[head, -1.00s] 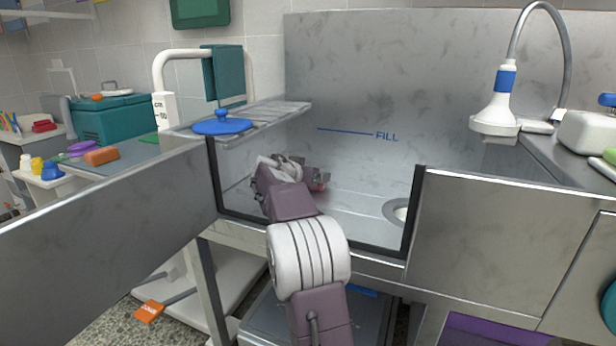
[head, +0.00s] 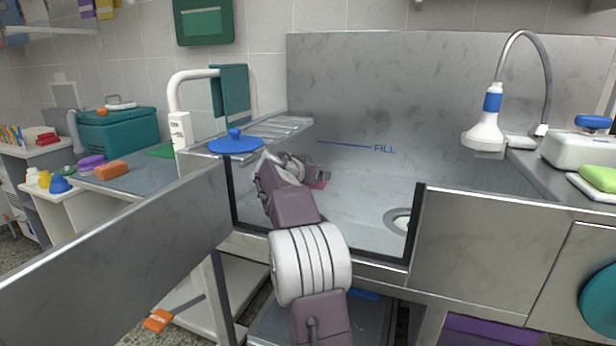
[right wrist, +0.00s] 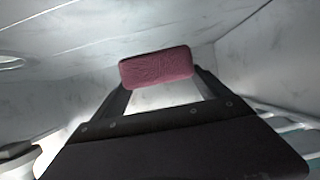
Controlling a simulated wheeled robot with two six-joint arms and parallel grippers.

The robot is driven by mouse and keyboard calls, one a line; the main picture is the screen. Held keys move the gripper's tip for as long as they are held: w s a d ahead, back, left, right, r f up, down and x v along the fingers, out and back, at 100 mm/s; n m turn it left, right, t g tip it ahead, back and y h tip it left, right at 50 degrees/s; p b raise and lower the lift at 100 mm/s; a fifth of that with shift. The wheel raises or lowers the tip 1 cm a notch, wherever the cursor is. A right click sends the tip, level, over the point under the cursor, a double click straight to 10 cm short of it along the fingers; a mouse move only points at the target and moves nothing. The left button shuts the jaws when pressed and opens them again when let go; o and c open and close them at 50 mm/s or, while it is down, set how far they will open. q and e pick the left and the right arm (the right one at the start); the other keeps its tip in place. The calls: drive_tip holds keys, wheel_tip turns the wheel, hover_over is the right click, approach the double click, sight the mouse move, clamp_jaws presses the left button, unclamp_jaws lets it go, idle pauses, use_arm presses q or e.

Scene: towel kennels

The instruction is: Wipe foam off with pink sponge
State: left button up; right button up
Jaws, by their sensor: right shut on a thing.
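My right gripper (head: 314,177) reaches through the open front of the steel tub (head: 350,190), near its left side. In the right wrist view the fingers (right wrist: 158,92) are shut on the pink sponge (right wrist: 157,68), which spans their tips. No foam can be made out clearly on the grey, mottled steel. My left gripper is not in view.
A slatted rack (head: 275,130) with a blue lid (head: 235,143) lies over the tub's left end. An open steel door (head: 110,265) stands at the left. The drain (head: 398,219) is at the tub's right. A spray head (head: 485,133) hangs over the right rim.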

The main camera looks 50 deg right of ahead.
drive_tip(key=shift+r+p, duration=0.7)
drive_tip(key=shift+r, duration=0.5)
